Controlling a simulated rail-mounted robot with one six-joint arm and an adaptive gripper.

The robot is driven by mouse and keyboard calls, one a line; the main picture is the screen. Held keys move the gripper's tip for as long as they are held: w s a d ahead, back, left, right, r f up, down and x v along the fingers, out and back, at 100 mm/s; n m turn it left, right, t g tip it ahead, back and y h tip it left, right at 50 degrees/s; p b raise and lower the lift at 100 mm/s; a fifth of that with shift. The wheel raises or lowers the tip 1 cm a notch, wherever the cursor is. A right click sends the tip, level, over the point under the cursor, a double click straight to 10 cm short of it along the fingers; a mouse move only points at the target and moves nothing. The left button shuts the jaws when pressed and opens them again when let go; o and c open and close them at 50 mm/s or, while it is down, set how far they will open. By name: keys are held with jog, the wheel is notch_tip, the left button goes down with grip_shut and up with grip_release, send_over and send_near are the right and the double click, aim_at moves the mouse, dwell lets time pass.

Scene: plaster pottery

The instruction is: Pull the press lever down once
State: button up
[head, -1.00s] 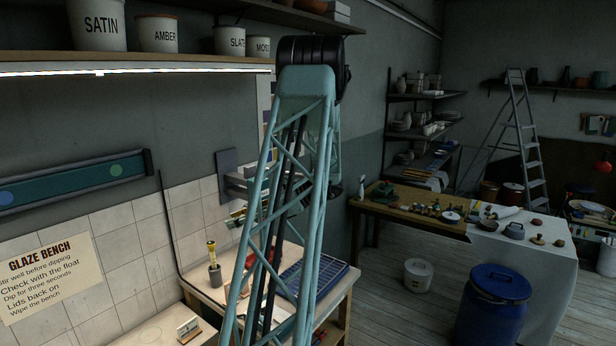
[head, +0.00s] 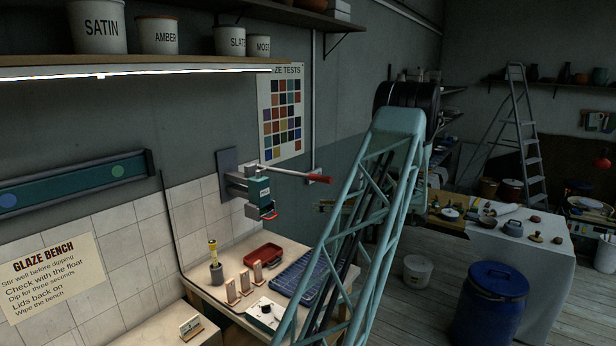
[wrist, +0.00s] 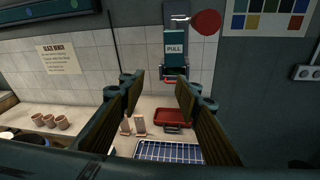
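The press is fixed to the wall above the bench in the head view, with a green body (head: 258,189). Its lever (head: 318,179) slants out to the right and ends in a red grip. In the wrist view the press body (wrist: 174,50) bears the word PULL, and the lever's red end (wrist: 206,23) shows round, up and right of the fingers. My gripper (wrist: 160,88) is open and empty there, apart from the lever.
Below the press, the bench carries a red tray (head: 262,254), a blue gridded tray (head: 298,277), upright tiles (head: 246,283) and a cup with a brush (head: 216,272). A colour test chart (head: 282,115) hangs behind the lever. A shelf with jars (head: 158,36) runs above.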

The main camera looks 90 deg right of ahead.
jog(key=s+d+r+h, duration=0.1)
jog(key=s+r+h, duration=0.1)
jog(key=s, duration=0.2)
jog(key=m+h, duration=0.2)
send_near(307, 176)
jog(key=s, duration=0.3)
jog(key=shift+s+a, duration=0.1)
jog(key=shift+a, duration=0.3)
jog(key=shift+d, duration=0.1)
jog(key=shift+f+p+x, duration=0.2)
jog(key=shift+p+x, duration=0.4)
jog(key=shift+x, duration=2.85)
jog(key=shift+f+p+x, duration=0.15)
jog(key=shift+p+x, duration=0.45)
jog(key=shift+x, duration=2.85)
jog(key=shift+c, duration=0.2)
grip_shut()
